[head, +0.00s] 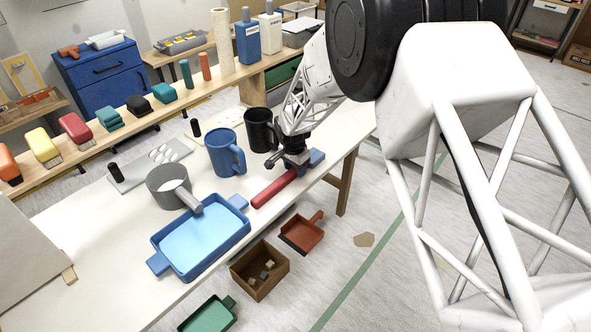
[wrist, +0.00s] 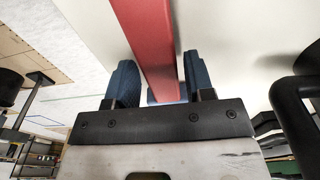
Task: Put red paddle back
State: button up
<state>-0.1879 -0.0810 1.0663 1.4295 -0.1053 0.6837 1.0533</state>
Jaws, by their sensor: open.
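The red paddle (head: 273,189) lies on the white table near its front edge, and its far end is hidden behind my gripper. My gripper (head: 299,167) is low over the table at that far end. In the wrist view the red paddle (wrist: 152,45) runs as a long flat bar from the top edge down between the two blue fingers of my gripper (wrist: 158,68). The fingers are open, one on each side of the bar, with a visible gap on the left. I cannot tell whether the right finger touches it.
A blue mug (head: 222,158) and a black mug (head: 257,135) stand close left of my gripper. A grey pot (head: 165,190) and a blue tray (head: 238,232) stand further left. A shelf (head: 92,152) with several colored tools runs along the back. Bins sit on the floor in front.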

aim_at(295, 171)
notch_tip(295, 171, up, 11)
jog(key=shift+s+a, duration=0.3)
jog(key=shift+r, duration=0.2)
dwell(0.8)
jog(key=s+d+r+n, duration=0.2)
jog(key=s+d+r, duration=0.2)
jog(key=s+r, duration=0.5)
jog(key=s+d+r+n, duration=0.2)
jog(key=s+d+r, duration=0.2)
jog(key=s+r, duration=0.5)
jog(key=s+d+r+n+t, duration=0.1)
jog(key=s+d+r+n, duration=0.1)
jog(key=s, duration=1)
jog(key=s+d+r+n, duration=0.2)
jog(key=s+d+r, duration=0.1)
jog(key=s, duration=1)
jog(key=shift+d+n+t+y, duration=0.3)
jog(key=shift+d+n+t, duration=0.05)
jog(key=shift+n+t, duration=0.05)
